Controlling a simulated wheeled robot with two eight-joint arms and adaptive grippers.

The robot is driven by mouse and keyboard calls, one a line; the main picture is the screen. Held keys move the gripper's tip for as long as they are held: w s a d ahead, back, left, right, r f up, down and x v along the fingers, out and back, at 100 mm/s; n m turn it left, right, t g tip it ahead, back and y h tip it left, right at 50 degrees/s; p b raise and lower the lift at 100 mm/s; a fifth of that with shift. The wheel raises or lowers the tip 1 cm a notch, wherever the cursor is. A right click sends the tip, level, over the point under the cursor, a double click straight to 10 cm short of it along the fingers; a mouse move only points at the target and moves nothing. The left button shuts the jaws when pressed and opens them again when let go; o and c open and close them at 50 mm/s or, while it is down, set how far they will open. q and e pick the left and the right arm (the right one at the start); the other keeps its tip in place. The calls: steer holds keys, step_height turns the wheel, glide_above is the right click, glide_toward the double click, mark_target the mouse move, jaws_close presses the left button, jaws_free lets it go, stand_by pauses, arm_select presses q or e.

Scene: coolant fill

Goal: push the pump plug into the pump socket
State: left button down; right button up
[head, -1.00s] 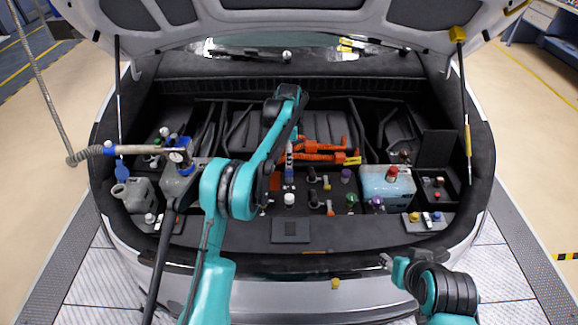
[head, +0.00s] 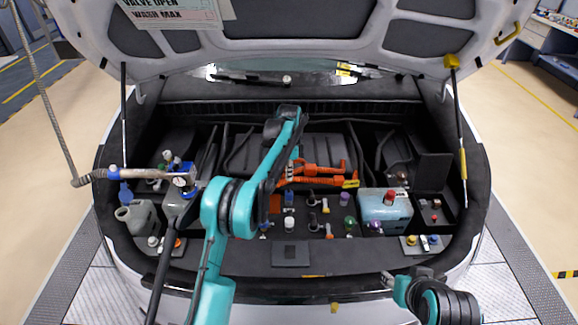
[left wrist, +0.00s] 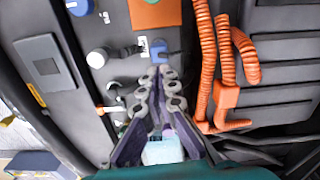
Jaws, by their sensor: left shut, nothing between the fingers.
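My left gripper (head: 292,160) is over the middle of the bay; the arm partly hides it in the head view. In the left wrist view its fingers (left wrist: 160,75) are together and hold nothing. A small blue connector (left wrist: 158,50) sits just past the fingertips, beside a white label. It also shows in the head view (head: 289,198), low on the dark panel. I cannot tell for sure which part is the pump plug or the pump socket, or whether they are joined. My right gripper (head: 388,280) is outside the bay at the front right; its jaw state is unclear.
Orange corrugated hoses (left wrist: 222,60) run close beside the left fingers. A white cap (left wrist: 97,58) stands on the panel. A pale blue tank (head: 385,210) is at the right, a grey jug (head: 137,217) at the left. The raised hood (head: 300,40) hangs above.

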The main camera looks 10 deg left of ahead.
mark_target(289, 192)
arm_select(q)
steer(key=shift+f+n, duration=0.25)
steer(key=shift+n, duration=0.05)
steer(key=shift+f+b, duration=1.45)
steer(key=shift+f, duration=1.6)
arm_select(e)
steer(key=shift+f, duration=1.05)
arm_select(q)
steer(key=shift+f, duration=0.35)
arm_select(e)
steer(key=shift+f, duration=0.25)
arm_select(q)
steer(key=shift+r, duration=0.1)
arm_select(e)
steer(key=shift+r, duration=0.1)
